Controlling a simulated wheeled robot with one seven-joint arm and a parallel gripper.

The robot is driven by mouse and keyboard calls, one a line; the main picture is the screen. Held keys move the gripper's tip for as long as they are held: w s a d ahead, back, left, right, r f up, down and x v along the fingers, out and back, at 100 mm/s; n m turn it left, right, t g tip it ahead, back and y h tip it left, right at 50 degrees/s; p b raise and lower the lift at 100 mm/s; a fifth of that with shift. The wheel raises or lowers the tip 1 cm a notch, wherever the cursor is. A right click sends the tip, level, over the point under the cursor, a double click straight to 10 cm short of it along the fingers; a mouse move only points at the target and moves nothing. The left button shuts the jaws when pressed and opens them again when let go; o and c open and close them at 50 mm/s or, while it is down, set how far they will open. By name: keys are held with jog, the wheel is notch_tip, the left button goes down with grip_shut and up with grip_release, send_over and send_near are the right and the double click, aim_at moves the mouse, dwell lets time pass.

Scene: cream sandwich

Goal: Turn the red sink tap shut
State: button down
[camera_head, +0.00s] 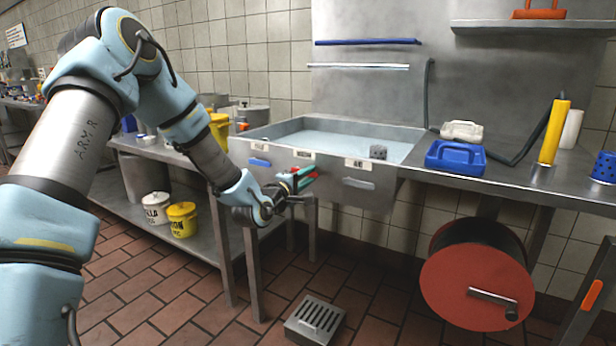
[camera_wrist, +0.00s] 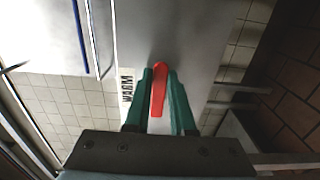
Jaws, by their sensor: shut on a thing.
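The red tap (camera_wrist: 159,90) is a slim lever with a rounded end on the grey front panel of the sink (camera_head: 284,130). In the wrist view it stands between the two green fingers of my gripper (camera_wrist: 160,76), beside a white label reading WARM (camera_wrist: 126,88). My gripper is shut on it. In the head view my gripper (camera_head: 300,178) is at the middle of the sink front, and only a bit of red shows there. The fingers hide most of the tap in that view.
A blue lever (camera_head: 260,162) is to the left on the same panel and a grey lever (camera_head: 359,184) to the right. A blue container (camera_head: 456,158) stands on the right counter. A red hose reel (camera_head: 470,285) hangs below. Floor in front shows a metal grate (camera_head: 314,318).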

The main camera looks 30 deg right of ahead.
dwell(0.4)
jog(key=c, duration=0.8)
grip_release()
jog(key=shift+o, duration=0.2)
jog(key=shift+a, duration=0.1)
jog(key=v, duration=1)
jog(key=shift+s+a, duration=0.15)
jog(key=shift+a, duration=0.15)
